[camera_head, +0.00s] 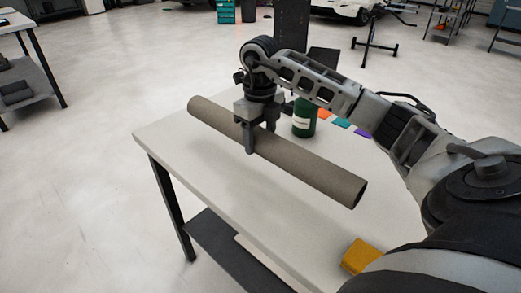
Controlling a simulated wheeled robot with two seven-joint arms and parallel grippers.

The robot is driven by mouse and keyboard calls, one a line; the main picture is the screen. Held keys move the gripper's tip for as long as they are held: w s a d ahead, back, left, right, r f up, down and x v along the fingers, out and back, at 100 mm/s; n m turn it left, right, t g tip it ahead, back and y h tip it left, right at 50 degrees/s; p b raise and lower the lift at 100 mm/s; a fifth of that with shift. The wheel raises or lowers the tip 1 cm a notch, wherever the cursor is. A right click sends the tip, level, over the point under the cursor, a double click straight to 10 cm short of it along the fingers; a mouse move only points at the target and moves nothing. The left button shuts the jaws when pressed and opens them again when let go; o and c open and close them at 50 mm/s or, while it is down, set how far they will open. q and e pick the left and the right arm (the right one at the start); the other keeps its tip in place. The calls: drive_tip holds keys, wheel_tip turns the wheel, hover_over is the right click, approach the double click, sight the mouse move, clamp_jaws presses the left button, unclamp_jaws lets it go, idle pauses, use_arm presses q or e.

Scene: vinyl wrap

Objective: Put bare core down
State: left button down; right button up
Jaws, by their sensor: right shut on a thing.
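A long grey-brown cardboard core (308,173) shows in the head view, bare along its visible length, with an open end at the right. My right gripper (250,140) is shut on the core left of its middle, with the fingers pointing down around it. The core is held over the white table (215,165), slanting from upper left to lower right; its left end reaches near or past the table's left edge. I cannot tell exactly how high it is above the tabletop. My left gripper is not in view.
A dark green bottle or can (304,122) stands just behind the core. Orange, teal and purple swatches (341,123) lie to its right. A yellow block (360,256) lies at the near edge. The white tabletop in front of the core is clear. Another table (25,75) stands far left.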

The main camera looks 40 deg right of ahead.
sight(260, 140)
drive_tip(key=f, duration=0.1)
drive_tip(key=w+d+f, duration=0.1)
drive_tip(key=shift+w+d+f, duration=0.3)
drive_tip(key=shift+f, duration=0.1)
wheel_tip(260, 140, down, 3)
drive_tip(key=shift+f, duration=0.15)
drive_tip(key=o, duration=1.1)
